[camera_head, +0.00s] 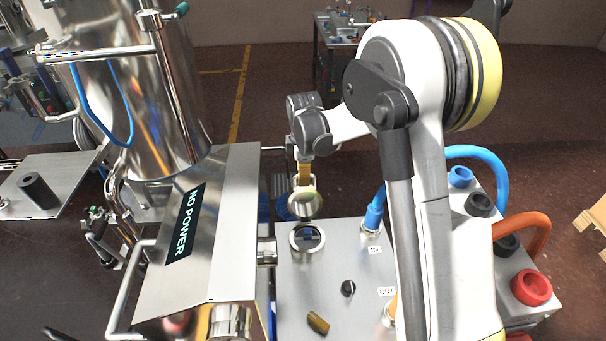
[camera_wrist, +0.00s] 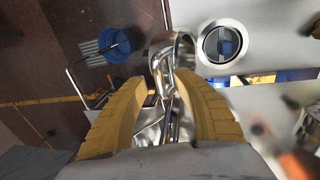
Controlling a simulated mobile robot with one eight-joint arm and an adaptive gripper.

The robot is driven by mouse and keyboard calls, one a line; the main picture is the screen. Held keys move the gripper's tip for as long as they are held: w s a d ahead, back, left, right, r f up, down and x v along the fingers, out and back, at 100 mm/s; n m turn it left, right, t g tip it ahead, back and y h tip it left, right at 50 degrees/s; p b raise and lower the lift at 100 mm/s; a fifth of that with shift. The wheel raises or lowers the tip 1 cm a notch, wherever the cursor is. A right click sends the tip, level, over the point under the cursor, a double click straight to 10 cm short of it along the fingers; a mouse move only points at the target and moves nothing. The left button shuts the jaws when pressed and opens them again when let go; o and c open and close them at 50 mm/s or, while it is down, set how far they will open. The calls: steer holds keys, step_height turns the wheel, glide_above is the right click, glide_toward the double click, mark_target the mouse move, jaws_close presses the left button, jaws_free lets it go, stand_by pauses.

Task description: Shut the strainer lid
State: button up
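The strainer's round opening (camera_head: 307,238) is set in the grey top panel, with a metal rim and a dark inside. It also shows in the wrist view (camera_wrist: 222,43). The round metal lid (camera_head: 305,204) stands raised behind the opening, tilted up and off the rim. In the wrist view the lid (camera_wrist: 185,48) is seen nearly edge-on, left of the opening. My gripper (camera_head: 304,178) is just above the lid, pointing down. In the wrist view its yellow fingers (camera_wrist: 160,78) are apart, with the lid's metal parts showing between and beyond the tips. Contact cannot be told.
A steel housing marked NO POWER (camera_head: 190,222) and a large shiny tank (camera_head: 150,100) stand left. Blue (camera_head: 476,160) and orange (camera_head: 525,230) hoses are at right. A black knob (camera_head: 348,288) and a brown-yellow piece (camera_head: 318,323) are on the panel. A blue bucket (camera_wrist: 100,47) stands below.

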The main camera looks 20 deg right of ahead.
jaws_close()
steer(key=shift+s, duration=0.15)
